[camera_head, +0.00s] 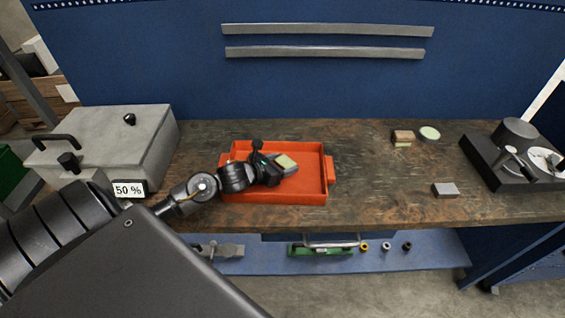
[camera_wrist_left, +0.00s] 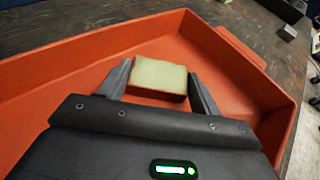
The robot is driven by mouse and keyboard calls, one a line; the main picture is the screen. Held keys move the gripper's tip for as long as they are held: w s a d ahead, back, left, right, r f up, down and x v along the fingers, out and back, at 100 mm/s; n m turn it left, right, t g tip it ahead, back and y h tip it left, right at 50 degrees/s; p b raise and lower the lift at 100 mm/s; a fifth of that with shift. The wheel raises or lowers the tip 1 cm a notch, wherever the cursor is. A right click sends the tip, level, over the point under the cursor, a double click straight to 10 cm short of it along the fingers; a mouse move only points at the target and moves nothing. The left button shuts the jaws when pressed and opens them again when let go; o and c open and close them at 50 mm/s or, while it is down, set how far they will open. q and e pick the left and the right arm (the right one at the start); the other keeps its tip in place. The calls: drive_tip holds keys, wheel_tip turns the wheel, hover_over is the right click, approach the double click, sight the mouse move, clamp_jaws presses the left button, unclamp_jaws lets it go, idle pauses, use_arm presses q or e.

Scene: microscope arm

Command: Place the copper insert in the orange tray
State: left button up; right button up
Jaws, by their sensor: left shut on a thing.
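The orange tray (camera_head: 232,193) lies on the workbench at the left of centre, and its walls surround the wrist view (camera_wrist_left: 60,65). My left gripper (camera_head: 283,165) is inside the tray area, shut on a small block (camera_head: 287,161). In the wrist view the block (camera_wrist_left: 158,74) has a pale green top and a reddish-brown side and sits between the two fingers (camera_wrist_left: 160,82). I cannot tell whether it touches the tray floor.
A dark instrument (camera_head: 510,160) stands at the far right, a grey box with a "50 %" display (camera_head: 112,140) at the left. Bench (camera_head: 370,190) right of the tray is clear.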

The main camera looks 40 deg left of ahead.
use_arm(q)
drive_tip(key=o, duration=1)
drive_tip(key=shift+f, duration=0.1)
drive_tip(key=o, duration=0.4)
drive_tip(key=shift+r, duration=0.2)
drive_tip(key=b+v, duration=0.2)
drive_tip(key=v, duration=0.8)
drive_tip(key=shift+s, duration=0.15)
drive_tip(key=shift+v, duration=0.85)
drive_tip(key=shift+r, duration=0.1)
